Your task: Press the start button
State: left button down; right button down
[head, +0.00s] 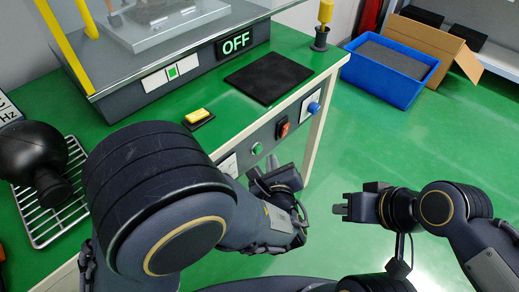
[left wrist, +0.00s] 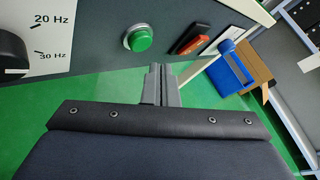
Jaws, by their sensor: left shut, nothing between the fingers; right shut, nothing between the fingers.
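A round green button (head: 257,148) sits on the grey front panel of the bench. It also shows in the left wrist view (left wrist: 140,39), in a metal ring. My left gripper (head: 256,172) is shut and empty, just in front of the panel and below the button. In the left wrist view its closed fingers (left wrist: 157,70) point at the panel, below and slightly right of the button, with no visible contact. My right gripper (head: 340,209) is shut and empty over the floor at right, pointing left. A display (head: 236,42) on the machine reads OFF in green.
An orange-red rocker switch (head: 283,127) and a blue knob (head: 314,108) are right of the button. A dial marked in Hz (left wrist: 40,35) is left of it. A yellow block (head: 197,115) and black mat (head: 268,78) lie on the bench. A blue crate (head: 385,82) stands behind.

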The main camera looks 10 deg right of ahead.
pick_arm(q)
jog(key=s+d, duration=0.2)
jog(key=s, duration=0.1)
jog(key=shift+d, duration=0.2)
jog(key=shift+s, duration=0.1)
dwell(0.7)
